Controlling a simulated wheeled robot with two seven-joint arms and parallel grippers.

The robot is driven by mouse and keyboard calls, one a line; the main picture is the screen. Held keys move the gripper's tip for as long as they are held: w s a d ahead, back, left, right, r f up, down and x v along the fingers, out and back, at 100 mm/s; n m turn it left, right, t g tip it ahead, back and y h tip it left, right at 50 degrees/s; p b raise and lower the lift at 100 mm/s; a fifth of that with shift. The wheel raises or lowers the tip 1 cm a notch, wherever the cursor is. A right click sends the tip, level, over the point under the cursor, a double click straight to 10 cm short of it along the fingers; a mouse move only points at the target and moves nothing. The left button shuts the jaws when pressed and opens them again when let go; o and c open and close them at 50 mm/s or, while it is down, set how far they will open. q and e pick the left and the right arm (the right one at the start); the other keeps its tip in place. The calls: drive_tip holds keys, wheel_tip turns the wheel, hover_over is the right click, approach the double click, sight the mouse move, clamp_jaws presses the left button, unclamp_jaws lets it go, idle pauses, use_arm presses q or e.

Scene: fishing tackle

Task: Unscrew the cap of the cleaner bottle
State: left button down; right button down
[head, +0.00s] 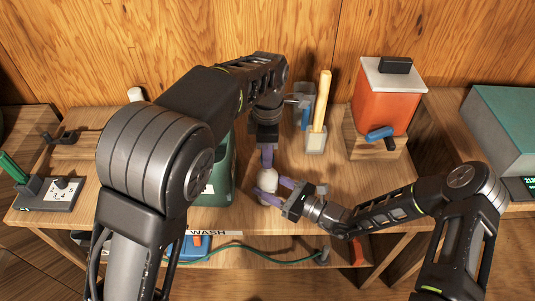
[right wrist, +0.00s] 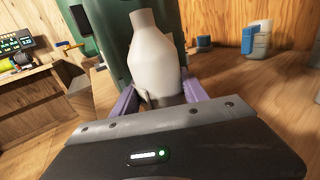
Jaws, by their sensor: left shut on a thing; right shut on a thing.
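The cleaner bottle (head: 269,177) is pale and stands near the front edge of the workbench, left of my right gripper. My right gripper (head: 273,192) is shut on the bottle's body, with a purple finger on each side. In the right wrist view the white bottle (right wrist: 152,58) rises between the fingers to a narrow neck, and no gripper shows at its top there. My left gripper (head: 267,157) points down just above the bottle's top, its purple fingers shut on the cap. The cap itself is hidden by the fingers.
A green container (head: 222,172) stands close behind and left of the bottle. A clear holder with a yellow-handled tool (head: 319,110), an orange box (head: 386,98) and a teal case (head: 505,130) stand farther right.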

use_arm(q)
drive_tip(key=shift+r, duration=2)
use_arm(e)
drive_tip(key=c, duration=0.5)
unclamp_jaws()
use_arm(q)
wheel_tip(320, 180, down, 2)
drive_tip(key=shift+b, duration=1)
use_arm(e)
drive_tip(key=v, duration=1.2)
